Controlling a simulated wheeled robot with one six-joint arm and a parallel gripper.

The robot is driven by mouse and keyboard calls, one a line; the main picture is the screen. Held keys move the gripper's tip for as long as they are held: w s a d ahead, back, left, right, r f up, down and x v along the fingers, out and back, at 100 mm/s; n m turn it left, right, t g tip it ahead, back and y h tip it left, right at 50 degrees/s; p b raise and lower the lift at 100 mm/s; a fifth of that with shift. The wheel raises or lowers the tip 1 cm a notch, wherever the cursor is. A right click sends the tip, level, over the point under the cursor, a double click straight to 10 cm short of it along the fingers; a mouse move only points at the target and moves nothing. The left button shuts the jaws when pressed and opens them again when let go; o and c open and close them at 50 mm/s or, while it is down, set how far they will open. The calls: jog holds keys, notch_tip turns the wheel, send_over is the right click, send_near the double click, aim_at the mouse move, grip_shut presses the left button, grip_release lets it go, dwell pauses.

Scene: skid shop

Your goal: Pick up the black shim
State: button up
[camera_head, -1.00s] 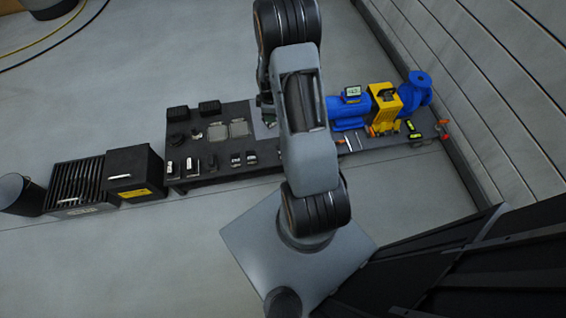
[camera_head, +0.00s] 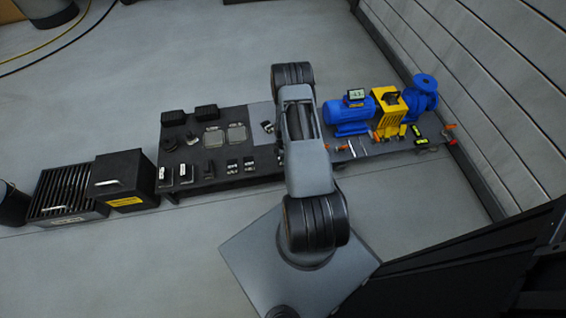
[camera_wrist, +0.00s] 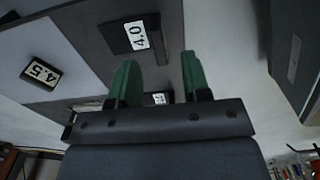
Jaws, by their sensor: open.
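My gripper (camera_wrist: 159,60) shows in the wrist view with two green fingers spread apart and nothing between the tips. A black block labelled 4.0 (camera_wrist: 116,40) lies on the dark table top beyond the fingertips. A small dark block labelled 4.5 (camera_wrist: 42,74) lies to the left on the light grey part. A third white label (camera_wrist: 160,98) shows low between the fingers, mostly hidden by the gripper body. I cannot tell which piece is the black shim. In the head view, small labelled dark blocks (camera_head: 233,165) sit on the table; my arm hides the gripper.
The low dark table (camera_head: 215,176) carries two grey trays (camera_head: 236,134) and dark bins (camera_head: 206,112). A blue motor (camera_head: 350,117) and a yellow guard (camera_head: 391,113) stand at its right. A black box (camera_head: 122,178) and slatted crate (camera_head: 67,193) stand left. Floor in front is clear.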

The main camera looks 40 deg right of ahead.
jog(key=shift+w+f+b, duration=0.1)
jog(key=shift+f+b, duration=1.15)
jog(key=shift+f, duration=1.55)
grip_shut()
